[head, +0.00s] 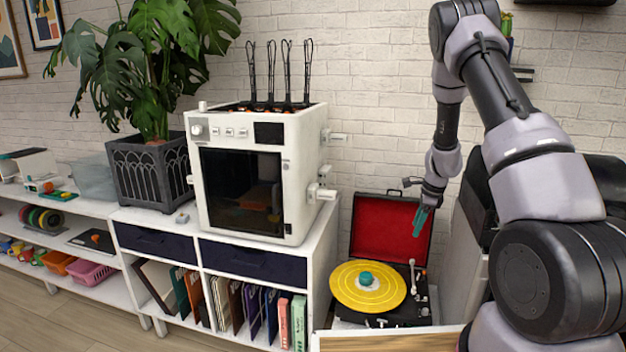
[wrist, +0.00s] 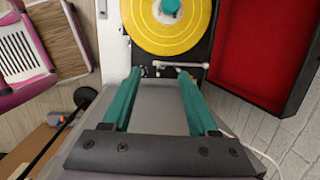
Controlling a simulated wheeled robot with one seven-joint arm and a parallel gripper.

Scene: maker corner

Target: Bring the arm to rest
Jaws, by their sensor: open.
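My gripper (head: 421,221) hangs from my bent arm at the right of the head view, in front of the red-lined lid of a record player (head: 391,228). Its two teal fingers also show in the wrist view (wrist: 158,98), spread apart with nothing between them. The player's yellow record (head: 345,291) lies on the deck with a teal knob (head: 366,279) at its centre. In the wrist view the record (wrist: 143,35) lies beyond the fingertips. The gripper is apart from the record.
A white boxy machine (head: 240,190) stands on a white cabinet (head: 325,250) left of the player. A potted plant (head: 150,170) stands further left. In the wrist view, a grey surface (wrist: 160,110) lies below the fingers and a pink item (wrist: 25,45) is at the left.

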